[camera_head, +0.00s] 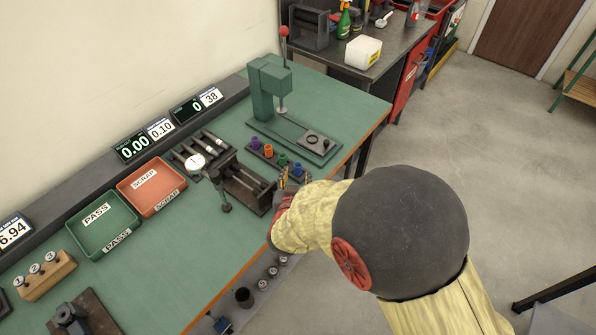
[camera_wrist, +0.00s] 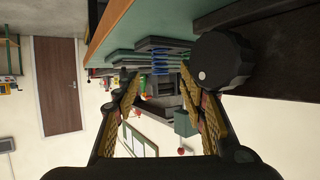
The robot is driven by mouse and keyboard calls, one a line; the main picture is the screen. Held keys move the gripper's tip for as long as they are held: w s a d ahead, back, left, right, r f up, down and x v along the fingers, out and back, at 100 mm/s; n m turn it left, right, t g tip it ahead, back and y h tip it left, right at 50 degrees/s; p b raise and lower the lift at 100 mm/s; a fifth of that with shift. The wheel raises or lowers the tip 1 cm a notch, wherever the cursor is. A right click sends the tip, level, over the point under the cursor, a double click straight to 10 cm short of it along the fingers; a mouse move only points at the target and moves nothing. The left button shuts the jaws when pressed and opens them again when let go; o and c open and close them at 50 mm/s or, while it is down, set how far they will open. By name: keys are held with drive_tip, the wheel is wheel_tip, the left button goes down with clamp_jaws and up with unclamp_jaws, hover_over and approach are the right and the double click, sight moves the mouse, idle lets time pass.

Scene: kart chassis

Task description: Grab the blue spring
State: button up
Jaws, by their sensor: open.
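The blue spring (camera_head: 297,168) stands at the near right end of a small dark rack on the green bench, beside a green spring (camera_head: 283,159). My gripper (camera_head: 292,181) is low at the bench's front edge, close to the blue spring. In the wrist view, my gripper (camera_wrist: 160,88) is open, with its two textured fingers apart and nothing held. The blue spring (camera_wrist: 158,56) shows there ahead, in the gap between the fingers. I cannot tell whether a fingertip touches it.
An orange spring (camera_head: 268,149) and a purple spring (camera_head: 256,142) stand farther along the rack. A dark vise (camera_head: 247,186) is just left of my gripper. A green press (camera_head: 270,85) stands behind the rack. Green (camera_head: 86,242) and red (camera_head: 134,204) trays lie left.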

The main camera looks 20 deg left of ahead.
sight(297, 168)
drive_tip(key=shift+b+x, duration=0.8)
drive_tip(key=shift+x, duration=1.85)
drive_tip(key=shift+r, duration=0.1)
drive_tip(key=shift+c, duration=1.3)
drive_tip(key=c, duration=0.8)
clamp_jaws()
drive_tip(key=shift+r, duration=0.1)
